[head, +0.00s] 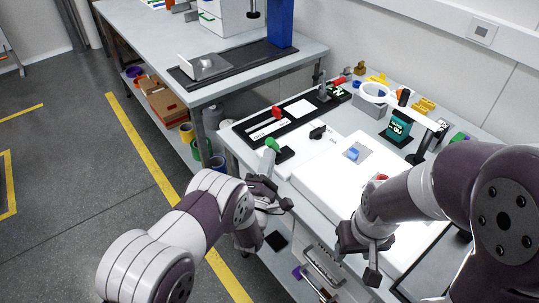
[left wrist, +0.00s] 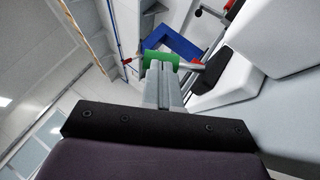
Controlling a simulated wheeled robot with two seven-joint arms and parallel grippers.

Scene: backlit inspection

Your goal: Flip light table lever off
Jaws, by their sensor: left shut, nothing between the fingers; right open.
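The lever's green grip (head: 272,144) stands at the left edge of the white light table (head: 318,185), beside a black base (head: 285,155). In the left wrist view the green grip (left wrist: 160,59) lies straight ahead, just beyond the fingertips. My left gripper (head: 268,156) is shut and empty, its pale fingers pointing at the grip; the left wrist view shows the closed fingers (left wrist: 160,70) overlapping it. Whether they touch it I cannot tell. My right gripper (head: 358,262) is open and empty over the front of the table.
A black strip (head: 290,127) with a red part and a dark knob lies behind. A teal display (head: 398,129) and small coloured parts stand at the back right. Floor at left is clear.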

